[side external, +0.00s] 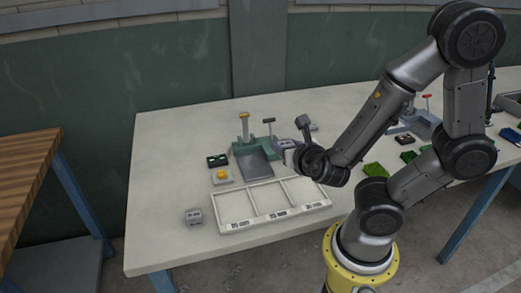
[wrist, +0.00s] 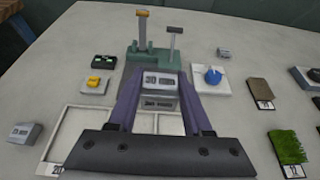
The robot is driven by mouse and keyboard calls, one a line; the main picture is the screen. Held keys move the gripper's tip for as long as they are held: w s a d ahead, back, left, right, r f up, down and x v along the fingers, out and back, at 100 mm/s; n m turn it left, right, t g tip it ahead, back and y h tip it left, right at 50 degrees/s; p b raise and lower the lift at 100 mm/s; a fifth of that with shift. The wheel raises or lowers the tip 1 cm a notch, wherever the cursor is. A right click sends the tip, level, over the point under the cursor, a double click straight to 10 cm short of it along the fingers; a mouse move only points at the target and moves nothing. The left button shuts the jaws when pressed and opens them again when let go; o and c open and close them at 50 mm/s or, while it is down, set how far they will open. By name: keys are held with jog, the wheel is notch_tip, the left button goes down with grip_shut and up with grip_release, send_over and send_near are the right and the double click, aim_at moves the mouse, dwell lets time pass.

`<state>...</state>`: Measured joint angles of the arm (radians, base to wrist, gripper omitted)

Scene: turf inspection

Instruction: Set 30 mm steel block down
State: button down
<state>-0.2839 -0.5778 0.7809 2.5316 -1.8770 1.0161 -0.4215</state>
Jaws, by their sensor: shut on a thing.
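My gripper (wrist: 158,92) is shut on a steel block (wrist: 158,78) marked 30, held between its two purple fingers in the wrist view. In the side view my gripper (side external: 291,154) is at the right end of the green fixture, above the back of a white tray (side external: 223,213) with three compartments. The tray also shows below the gripper in the wrist view (wrist: 84,107). The gripper body hides part of the tray. I cannot tell whether the block touches anything below it.
A second steel block (side external: 193,216) stands left of the tray. The green fixture (side external: 242,151) has upright levers. A yellow button box (side external: 222,175) and a small dark box with green lights (side external: 217,160) are beside it. Turf samples (wrist: 287,147) lie at the right.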

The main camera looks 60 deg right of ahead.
jog(key=shift+r, duration=0.25)
jog(key=w+a+r, duration=0.2)
jog(key=w+a, duration=0.1)
jog(key=w, duration=0.5)
send_over(185, 181)
jog(key=s, duration=0.1)
notch_tip(185, 181, down, 12)
jog(key=shift+a+r, duration=0.1)
jog(key=shift+r, duration=0.1)
jog(key=shift+w+f, duration=0.4)
jog(key=shift+f, duration=0.1)
jog(key=shift+w+f, duration=0.1)
jog(key=shift+f, duration=1.5)
jog(key=shift+f, duration=0.2)
